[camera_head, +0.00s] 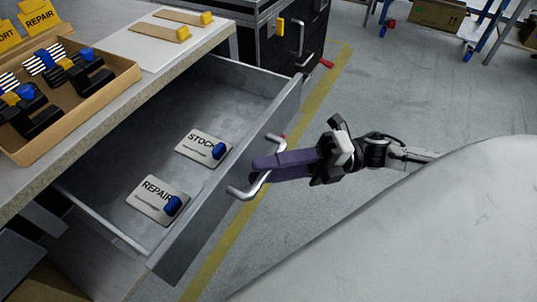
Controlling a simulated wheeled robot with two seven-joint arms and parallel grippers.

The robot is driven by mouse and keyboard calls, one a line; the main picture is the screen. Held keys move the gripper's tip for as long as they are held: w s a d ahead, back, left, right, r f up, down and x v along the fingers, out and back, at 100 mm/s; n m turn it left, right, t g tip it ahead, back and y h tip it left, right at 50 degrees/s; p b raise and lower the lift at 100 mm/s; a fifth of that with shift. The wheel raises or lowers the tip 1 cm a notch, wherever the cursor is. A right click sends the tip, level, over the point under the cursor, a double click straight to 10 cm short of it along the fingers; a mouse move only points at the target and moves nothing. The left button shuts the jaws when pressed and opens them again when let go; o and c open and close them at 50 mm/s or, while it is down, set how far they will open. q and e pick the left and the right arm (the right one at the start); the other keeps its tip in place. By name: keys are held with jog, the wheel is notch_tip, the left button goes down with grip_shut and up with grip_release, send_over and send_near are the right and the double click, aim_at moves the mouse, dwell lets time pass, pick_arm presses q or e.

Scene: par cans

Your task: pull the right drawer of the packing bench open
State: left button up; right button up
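The drawer (228,178) of the packing bench (185,77) stands pulled well out, with its grey inside showing. A bar handle (240,192) is on its front panel. My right gripper (262,163) comes in from the right, with its purple fingers at the handle. The fingers overlap the bar in this view, and I cannot tell if they are closed around it. In the drawer lie a STOCK plate (196,147) and a REPAIR plate (150,195), each with a blue knob. My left gripper is not in view.
A black case (262,40) stands behind the drawer. Grey floor with a yellow line (318,95) is clear beyond my gripper.

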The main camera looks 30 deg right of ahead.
jog(key=v, duration=1)
jog(key=shift+d+p, duration=0.15)
jog(key=shift+p, duration=0.25)
jog(key=shift+s, duration=0.15)
